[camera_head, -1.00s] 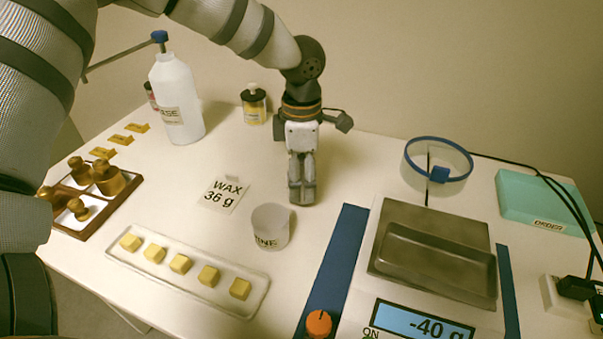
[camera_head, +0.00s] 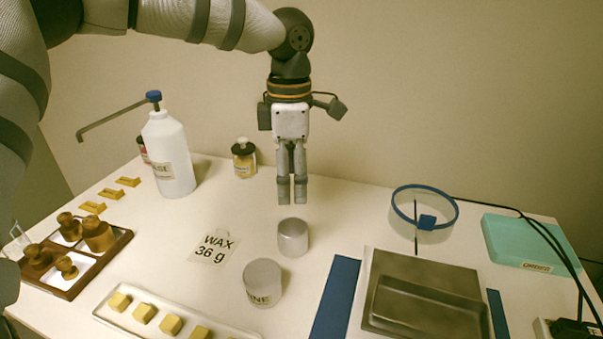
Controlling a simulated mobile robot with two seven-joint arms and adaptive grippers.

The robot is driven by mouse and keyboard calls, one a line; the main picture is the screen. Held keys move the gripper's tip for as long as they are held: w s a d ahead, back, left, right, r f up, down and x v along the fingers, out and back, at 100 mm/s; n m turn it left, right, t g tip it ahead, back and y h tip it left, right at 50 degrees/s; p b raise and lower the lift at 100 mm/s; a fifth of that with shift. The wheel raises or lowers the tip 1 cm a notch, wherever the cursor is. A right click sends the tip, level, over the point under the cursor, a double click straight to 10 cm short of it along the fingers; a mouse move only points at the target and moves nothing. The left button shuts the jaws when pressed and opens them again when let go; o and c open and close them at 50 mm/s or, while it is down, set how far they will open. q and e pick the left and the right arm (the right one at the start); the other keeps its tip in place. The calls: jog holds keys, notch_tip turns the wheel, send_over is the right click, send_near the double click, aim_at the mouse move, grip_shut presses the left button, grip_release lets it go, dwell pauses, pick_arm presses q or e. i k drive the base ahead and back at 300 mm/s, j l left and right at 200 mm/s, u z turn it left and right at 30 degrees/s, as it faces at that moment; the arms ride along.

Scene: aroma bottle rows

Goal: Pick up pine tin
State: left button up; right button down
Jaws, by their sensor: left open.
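The pine tin (camera_head: 263,283) is a small pale grey cup standing upright on the table; only "INE" of its label shows. A second small metallic tin (camera_head: 293,237) stands just behind it to the right, with no readable label. My left gripper (camera_head: 292,190) points straight down, open and empty, above and a little behind the second tin, apart from it. Its fingers look close together from this side. My right gripper is not in view.
A wax card (camera_head: 215,248) lies left of the tins. A tray of yellow cubes (camera_head: 233,329) is in front, brass weights (camera_head: 98,234) at left. A white bottle (camera_head: 170,155) and jar (camera_head: 244,158) stand behind. The scale (camera_head: 425,295) and blue-rimmed ring (camera_head: 425,213) are at right.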

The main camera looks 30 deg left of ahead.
aim_at(261, 276)
jog(key=k, duration=1.5)
